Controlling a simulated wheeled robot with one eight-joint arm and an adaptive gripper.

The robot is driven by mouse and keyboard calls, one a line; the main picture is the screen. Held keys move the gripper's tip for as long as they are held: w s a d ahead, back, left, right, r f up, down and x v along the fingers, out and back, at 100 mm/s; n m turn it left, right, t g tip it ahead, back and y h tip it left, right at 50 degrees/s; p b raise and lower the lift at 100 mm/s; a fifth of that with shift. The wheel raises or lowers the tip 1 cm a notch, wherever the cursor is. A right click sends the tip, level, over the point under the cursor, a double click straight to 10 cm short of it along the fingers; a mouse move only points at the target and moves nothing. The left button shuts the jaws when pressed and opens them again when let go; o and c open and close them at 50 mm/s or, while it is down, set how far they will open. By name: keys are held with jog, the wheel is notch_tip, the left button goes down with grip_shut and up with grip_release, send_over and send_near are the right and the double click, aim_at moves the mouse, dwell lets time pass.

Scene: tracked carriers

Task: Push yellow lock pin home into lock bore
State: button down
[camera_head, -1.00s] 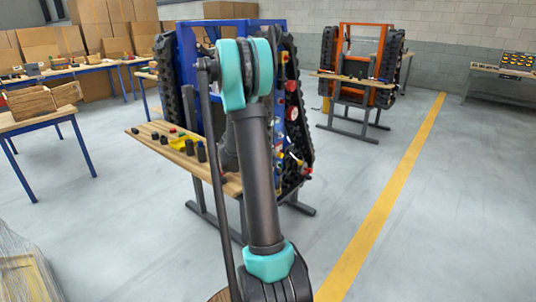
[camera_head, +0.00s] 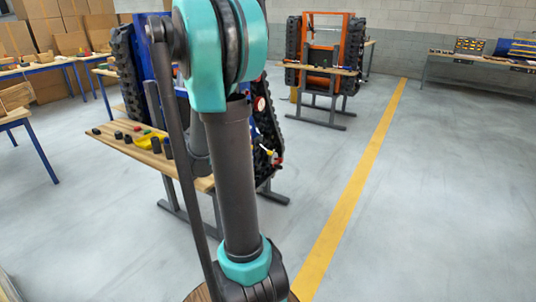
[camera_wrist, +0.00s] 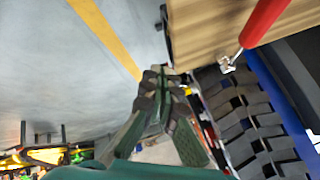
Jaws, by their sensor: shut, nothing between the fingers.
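My gripper (camera_wrist: 160,78) shows in the wrist view with its dark fingers together and nothing between them. In the head view it is hidden behind my arm. The blue carrier (camera_head: 181,93) stands behind my arm, with black track on both sides. A small yellow part (camera_head: 265,153) shows at its right side by a red end; I cannot tell whether it is the lock pin. The lock bore cannot be made out. In the wrist view, black track (camera_wrist: 245,115) and a blue frame (camera_wrist: 275,95) lie right of my gripper, apparently apart from it.
A wooden shelf (camera_head: 195,183) on the blue carrier holds a yellow tray (camera_head: 152,143) and dark cylinders. A red-handled tool (camera_wrist: 262,22) shows in the wrist view. An orange carrier (camera_head: 324,55) stands behind. Open floor (camera_head: 440,200) lies right of the yellow line.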

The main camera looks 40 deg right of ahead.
jog(key=s+a+f+n+y, duration=0.4)
jog(key=s+a+n+y, duration=0.4)
jog(key=s+a+n, duration=0.65)
jog(key=w+d+m+t+y, duration=0.1)
jog(key=w+d+m+y, duration=0.1)
jog(key=w+d+m, duration=0.2)
jog(key=w+d+r+m+t+y, duration=0.1)
jog(key=w+d+m, duration=0.3)
jog(key=w+m, duration=0.5)
jog(key=w+d+r+m+t+y, duration=0.1)
jog(key=w+d+m+t+y, duration=0.1)
jog(key=w+d+m, duration=0.3)
jog(key=shift+w+d+m+y, duration=0.1)
jog(key=shift+w+m+y, duration=0.4)
jog(key=shift+w, duration=1.15)
jog(key=s+d+f+m+t, duration=0.15)
jog(key=d+m+t, duration=0.25)
jog(key=d+m, duration=0.7)
jog(key=w+d+f+m+t, duration=0.15)
jog(key=d+m+t, duration=0.25)
jog(key=d, duration=1.2)
jog(key=shift+f+x, duration=0.2)
jog(key=shift+x, duration=0.95)
jog(key=shift+f+x, duration=0.15)
jog(key=shift+x, duration=1.05)
jog(key=shift+w+a, duration=0.1)
jog(key=shift+w, duration=0.5)
